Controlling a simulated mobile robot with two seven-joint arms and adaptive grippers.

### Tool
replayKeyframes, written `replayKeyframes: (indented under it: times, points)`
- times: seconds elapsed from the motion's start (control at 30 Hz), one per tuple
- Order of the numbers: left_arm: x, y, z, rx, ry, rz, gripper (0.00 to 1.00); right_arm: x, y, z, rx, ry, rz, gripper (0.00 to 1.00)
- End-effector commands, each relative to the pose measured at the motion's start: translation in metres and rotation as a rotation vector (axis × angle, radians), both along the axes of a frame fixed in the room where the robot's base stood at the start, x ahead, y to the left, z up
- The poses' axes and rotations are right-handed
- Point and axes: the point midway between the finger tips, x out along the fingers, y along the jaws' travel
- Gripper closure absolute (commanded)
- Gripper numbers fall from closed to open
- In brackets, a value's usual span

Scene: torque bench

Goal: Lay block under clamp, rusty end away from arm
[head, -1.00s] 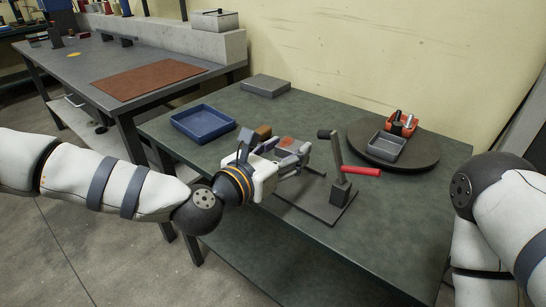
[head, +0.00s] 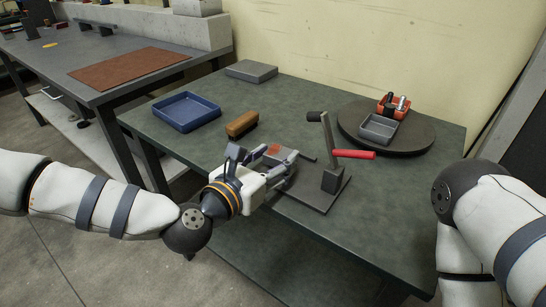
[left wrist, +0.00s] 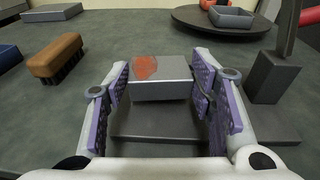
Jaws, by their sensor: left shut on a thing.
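My left gripper (head: 284,158) is shut on a grey block (left wrist: 165,90). The block lies crosswise between the fingers in the left wrist view, with a rusty orange patch (left wrist: 145,67) on the left part of its top. In the head view the fingers partly hide the block, and the patch (head: 273,149) shows. The clamp (head: 331,179) has an upright post, a red handle (head: 353,154) and a dark base plate (head: 318,197). The gripper is left of the post. The plate (left wrist: 160,128) shows below the block; contact cannot be told. My right gripper is out of view.
A brown brush (head: 242,124) and a blue tray (head: 186,111) lie left of the gripper. A grey flat box (head: 251,71) is at the back. A dark turntable (head: 419,137) at right carries a grey bin (head: 379,130) and a red bin (head: 389,104). The bench's front is clear.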

Motion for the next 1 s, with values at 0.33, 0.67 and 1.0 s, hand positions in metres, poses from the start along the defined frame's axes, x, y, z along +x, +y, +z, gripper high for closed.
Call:
replayKeyframes:
  times: [0.33, 0.67, 1.0]
  points:
    - [0.000, 0.000, -0.007, -0.002, -0.001, 0.000, 1.00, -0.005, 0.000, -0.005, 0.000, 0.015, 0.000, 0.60]
    - [0.000, 0.000, -0.009, -0.002, -0.003, 0.000, 0.27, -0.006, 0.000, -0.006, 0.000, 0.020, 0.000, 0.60]
    - [-0.008, 0.006, -0.010, 0.001, 0.004, 0.001, 0.27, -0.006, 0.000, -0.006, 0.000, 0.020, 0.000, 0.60]
